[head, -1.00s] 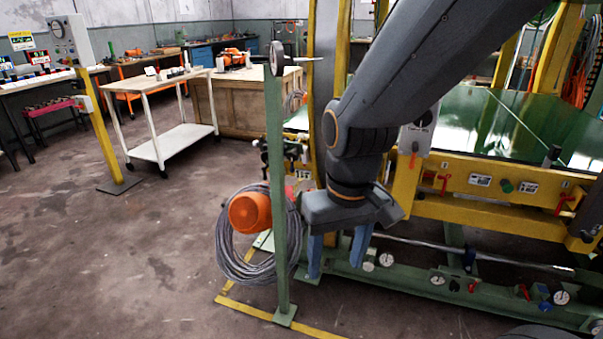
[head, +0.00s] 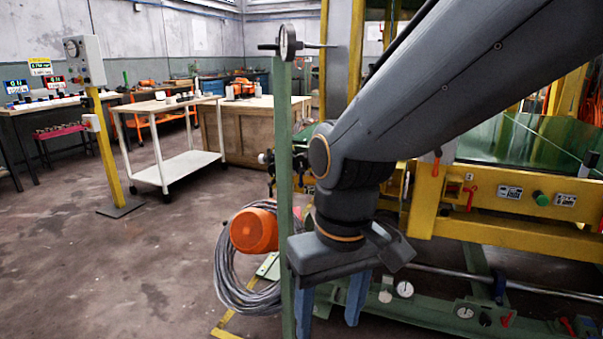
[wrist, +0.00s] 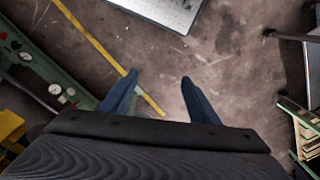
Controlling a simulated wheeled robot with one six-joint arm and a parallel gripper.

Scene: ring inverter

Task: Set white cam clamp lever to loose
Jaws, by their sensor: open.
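My gripper (head: 329,314) hangs pointing down at the lower middle of the head view. Its two blue fingers are apart with nothing between them. In the wrist view the open fingers (wrist: 160,80) show over bare floor. I cannot clearly make out a white cam clamp lever. A small pale and dark fitting (head: 588,163) stands on the yellow frame (head: 510,215) at the right edge, too small to identify. Red handles (head: 469,197) are on that frame. My gripper is left of them and lower in the picture, apart from the frame.
A green post with a gauge (head: 288,42) stands just left of my arm. An orange motor (head: 254,230) and coiled cable (head: 232,285) are beside it. A green base rail with gauges (head: 404,289) runs at lower right. Open floor (head: 120,270) lies left.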

